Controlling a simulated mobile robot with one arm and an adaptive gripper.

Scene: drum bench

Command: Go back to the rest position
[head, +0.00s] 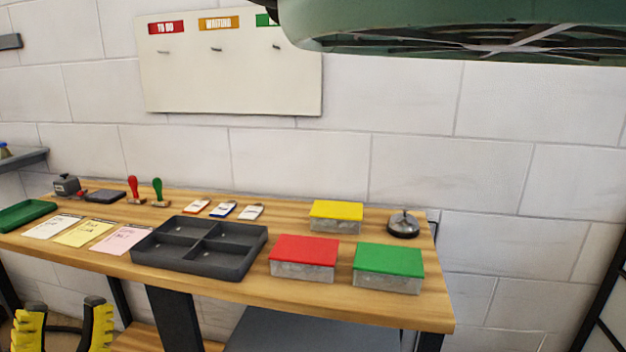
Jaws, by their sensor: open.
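My gripper (64,322) shows at the bottom left corner of the head view, cut off by the lower edge. Its two black fingers with yellow ribbed pads stand upright, wide apart, with nothing between them. It is in front of the wooden bench (440,312), below the level of its top in the picture, and appears apart from it. The rest of the arm is out of view.
The bench holds a dark divided tray (195,264), red (303,250), green (388,260) and yellow (336,210) lidded boxes, a bell (403,224), stamps (134,190) and papers (83,233). A large green object (450,36) hangs at top right.

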